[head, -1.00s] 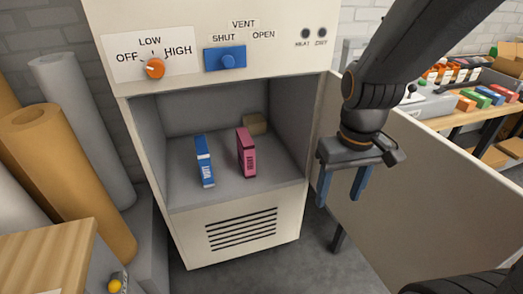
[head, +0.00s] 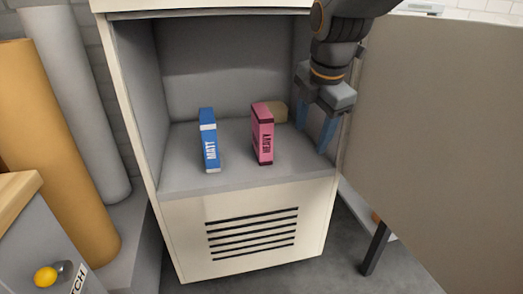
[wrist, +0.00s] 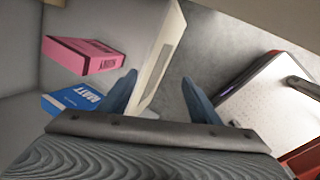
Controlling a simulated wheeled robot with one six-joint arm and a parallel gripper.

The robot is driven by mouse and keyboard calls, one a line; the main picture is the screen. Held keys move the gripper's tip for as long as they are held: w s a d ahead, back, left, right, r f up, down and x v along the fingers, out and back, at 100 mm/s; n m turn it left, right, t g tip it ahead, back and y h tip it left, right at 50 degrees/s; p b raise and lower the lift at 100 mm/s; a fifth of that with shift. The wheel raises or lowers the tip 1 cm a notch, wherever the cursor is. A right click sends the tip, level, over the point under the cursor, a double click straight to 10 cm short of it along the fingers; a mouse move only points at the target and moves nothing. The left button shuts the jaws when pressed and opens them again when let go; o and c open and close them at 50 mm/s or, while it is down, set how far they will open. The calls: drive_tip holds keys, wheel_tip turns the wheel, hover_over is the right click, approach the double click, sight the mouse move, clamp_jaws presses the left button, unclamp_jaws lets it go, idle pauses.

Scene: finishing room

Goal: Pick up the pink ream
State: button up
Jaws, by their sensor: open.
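The pink ream (head: 263,135), lettered HEAVY, stands upright on the floor of the open cabinet (head: 180,180). In the wrist view the pink ream (wrist: 85,57) shows at the upper left, outside the jaws. My gripper (head: 316,130) is open and empty, pointing down at the cabinet's right side, to the right of the pink ream and apart from it. In the wrist view my gripper's fingers (wrist: 157,92) are spread, with the cabinet's front edge and the floor beyond them.
A blue ream (head: 209,140), lettered MATT, stands left of the pink one with a gap between. A tan block (head: 280,112) sits behind the pink ream. The open cabinet door (head: 430,130) stands to the right. Tall rolls (head: 60,150) stand at the left.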

sight(262, 111)
drive_tip(key=w+a+f+n+b, duration=0.1)
drive_tip(key=w+a+n+b, duration=0.3)
drive_tip(key=w+n+b, duration=0.1)
drive_tip(key=w+a+f+n+t+b, duration=0.1)
drive_tip(key=w+a+n+b, duration=0.3)
drive_tip(key=w+b, duration=0.4)
drive_tip(key=w+a+f+n+t+y+b, duration=0.1)
drive_tip(key=w+a+n+b, duration=0.3)
drive_tip(key=w+n+b, duration=0.2)
drive_tip(key=shift+w+a+f+b, duration=0.1)
drive_tip(key=shift+w+f+b, duration=0.3)
drive_tip(key=shift+w, duration=0.3)
drive_tip(key=b+x, duration=0.1)
drive_tip(key=x, duration=0.4)
drive_tip(key=shift+r, duration=0.1)
drive_tip(key=shift+f, duration=0.3)
drive_tip(key=shift+c, duration=0.3)
drive_tip(key=shift+w+r, duration=0.1)
clamp_jaws()
